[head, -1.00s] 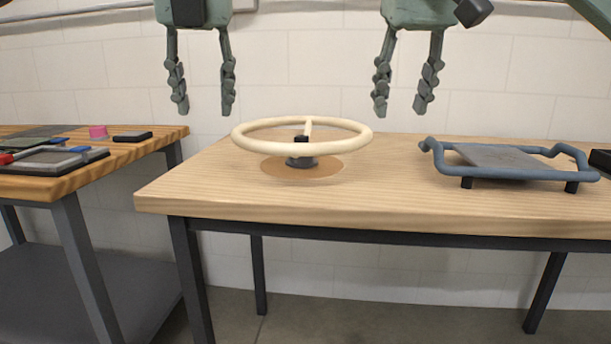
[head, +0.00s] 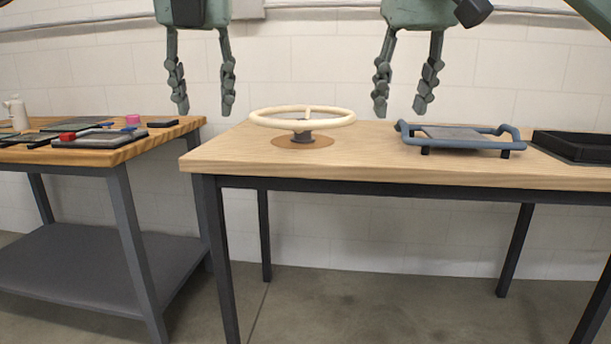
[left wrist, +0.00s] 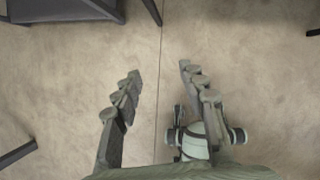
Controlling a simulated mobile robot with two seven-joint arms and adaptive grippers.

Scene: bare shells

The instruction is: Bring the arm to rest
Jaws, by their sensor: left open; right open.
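My left gripper (head: 204,108) hangs at the top of the head view, fingers pointing down, open and empty. In the left wrist view its two fingers (left wrist: 160,88) are spread apart over bare concrete floor. My right gripper (head: 400,110) hangs level with it to the right in the head view, also open and empty. Neither gripper touches anything. In the picture, the cream handwheel (head: 303,119) on the pale wooden table (head: 350,168) appears between and below the two grippers.
A blue-railed tray (head: 458,139) and a black shallow bin (head: 575,147) stand on the table's right part. A workbench (head: 100,152) at the left bears a white bottle (head: 17,113), a pink piece (head: 133,119) and several flat parts. The floor (head: 330,310) in front is open.

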